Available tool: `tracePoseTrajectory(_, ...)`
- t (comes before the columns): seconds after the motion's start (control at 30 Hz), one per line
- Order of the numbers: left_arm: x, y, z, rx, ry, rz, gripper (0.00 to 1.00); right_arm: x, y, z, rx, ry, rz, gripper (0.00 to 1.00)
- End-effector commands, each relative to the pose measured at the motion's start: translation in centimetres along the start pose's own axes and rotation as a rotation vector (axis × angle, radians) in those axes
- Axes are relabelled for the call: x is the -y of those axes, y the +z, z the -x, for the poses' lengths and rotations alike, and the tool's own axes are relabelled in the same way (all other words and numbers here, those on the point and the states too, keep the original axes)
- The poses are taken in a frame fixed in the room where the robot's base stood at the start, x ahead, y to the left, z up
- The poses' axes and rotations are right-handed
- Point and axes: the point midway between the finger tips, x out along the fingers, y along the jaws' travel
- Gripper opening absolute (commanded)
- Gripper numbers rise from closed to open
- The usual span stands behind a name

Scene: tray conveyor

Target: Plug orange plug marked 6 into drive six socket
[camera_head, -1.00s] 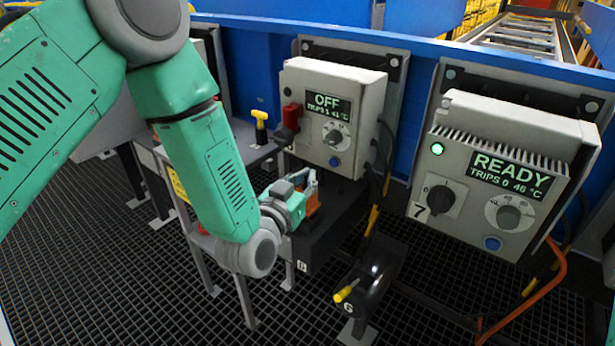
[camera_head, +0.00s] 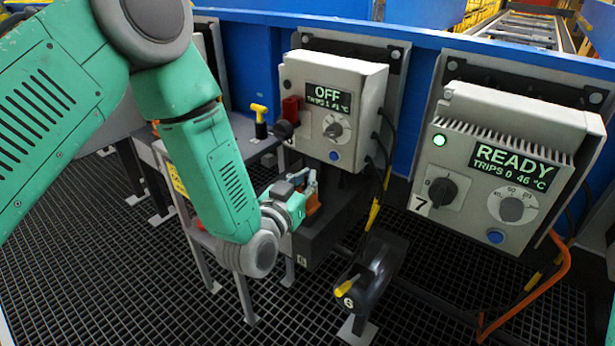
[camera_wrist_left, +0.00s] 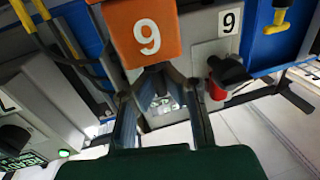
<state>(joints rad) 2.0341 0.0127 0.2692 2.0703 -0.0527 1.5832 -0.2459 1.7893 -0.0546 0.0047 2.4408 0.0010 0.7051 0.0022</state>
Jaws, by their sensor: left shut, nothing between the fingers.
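The orange plug (camera_head: 314,205) is at the tip of my left gripper (camera_head: 308,186) in the head view, partly hidden by it. In the left wrist view, which is upside down, the plug (camera_wrist_left: 148,32) shows a white digit that looks like 9, so a 6 turned over. My left gripper (camera_wrist_left: 160,74) is shut with nothing between its fingers, its tips right by the plug's edge. Drive six's grey box (camera_head: 368,95) shows OFF; its number plate (camera_wrist_left: 229,20) also appears inverted in the wrist view. I cannot make out the socket. My right gripper is not in view.
A dark box (camera_head: 330,236) labelled 6 is under the gripper. A black cylinder (camera_head: 372,275) marked 6, with a yellow handle, stands in front. The drive 7 box (camera_head: 510,130) shows READY at right. A yellow-handled part (camera_head: 260,112) is on the left ledge. Cables hang between the boxes.

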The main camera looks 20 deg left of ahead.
Motion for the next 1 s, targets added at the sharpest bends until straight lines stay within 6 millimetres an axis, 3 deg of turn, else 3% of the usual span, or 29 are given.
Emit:
tracePoseTrajectory(0.27, 0.0, 0.8, 0.0, 0.0, 0.0, 0.0, 0.0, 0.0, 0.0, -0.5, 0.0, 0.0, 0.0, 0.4)
tracePoseTrajectory(0.37, 0.0, 0.7, 0.0, 0.0, 0.0, 0.0, 0.29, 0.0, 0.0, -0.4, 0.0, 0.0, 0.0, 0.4)
tracePoseTrajectory(0.77, 0.0, 0.7, 0.5, 0.002, 0.001, 0.0, 0.29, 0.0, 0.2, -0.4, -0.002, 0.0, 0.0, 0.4)
tracePoseTrajectory(1.0, -0.1, 0.8, 4.7, 0.006, 0.002, 0.0, 0.29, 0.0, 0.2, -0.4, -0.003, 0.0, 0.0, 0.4)
